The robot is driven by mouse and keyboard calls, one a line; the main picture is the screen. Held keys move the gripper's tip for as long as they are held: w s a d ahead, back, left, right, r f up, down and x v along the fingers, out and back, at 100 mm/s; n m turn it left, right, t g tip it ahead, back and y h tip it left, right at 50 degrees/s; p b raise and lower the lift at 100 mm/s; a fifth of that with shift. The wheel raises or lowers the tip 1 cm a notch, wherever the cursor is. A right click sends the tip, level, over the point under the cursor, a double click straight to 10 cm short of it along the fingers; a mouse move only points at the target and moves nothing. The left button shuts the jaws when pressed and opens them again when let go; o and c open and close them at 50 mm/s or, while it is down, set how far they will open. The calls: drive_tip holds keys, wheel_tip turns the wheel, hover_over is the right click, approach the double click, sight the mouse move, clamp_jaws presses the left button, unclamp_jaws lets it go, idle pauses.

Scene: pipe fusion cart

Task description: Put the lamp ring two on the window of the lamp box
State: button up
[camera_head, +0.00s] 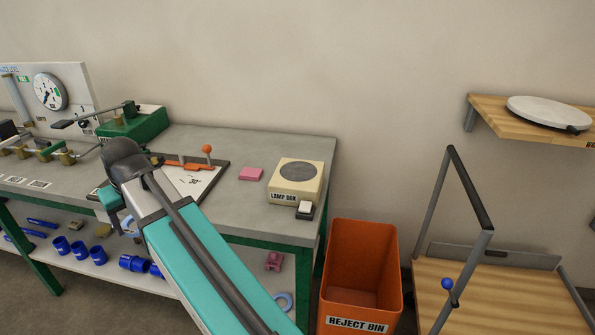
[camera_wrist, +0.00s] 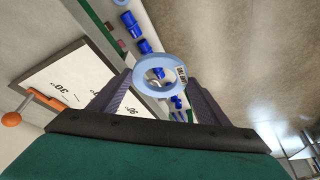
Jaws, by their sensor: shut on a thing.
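A pale blue ring (camera_wrist: 158,60) with a small label is in the wrist view, between the fingertips of my gripper (camera_wrist: 157,80). My gripper is shut on it. In the head view my arm hides most of my gripper, over the left front part of the bench. The lamp box (camera_head: 287,195) is a cream box on the right end of the bench, apart from my gripper. Its round dark window (camera_head: 299,171) is on top and bare.
A white switch (camera_head: 305,209) stands at the lamp box's front corner. A pink block (camera_head: 251,174) and an angle board with an orange lever (camera_head: 206,150) are left of it. Another pale blue ring (camera_head: 283,301) and blue pipe pieces (camera_head: 132,263) lie on the lower shelf. An orange reject bin (camera_head: 361,270) stands right.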

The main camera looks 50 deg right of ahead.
drive_tip(key=s+d+r+p, duration=0.1)
drive_tip(key=s+d+r, duration=0.2)
drive_tip(key=s+d, duration=0.4)
drive_tip(key=s+d+r+p, duration=0.1)
drive_tip(key=s+d+r, duration=0.2)
drive_tip(key=s+d, duration=0.4)
drive_tip(key=s+d+r+p, duration=0.1)
drive_tip(key=s+d+r, duration=0.2)
drive_tip(key=s+d, duration=0.4)
drive_tip(key=d, duration=0.9)
drive_tip(key=shift+s+d, duration=0.15)
drive_tip(key=shift+s, duration=0.2)
drive_tip(key=shift+w+d+p, duration=0.1)
drive_tip(key=shift+p, duration=0.5)
drive_tip(key=p, duration=1.1)
hover_over(299, 174)
drive_tip(key=shift+f, duration=0.7)
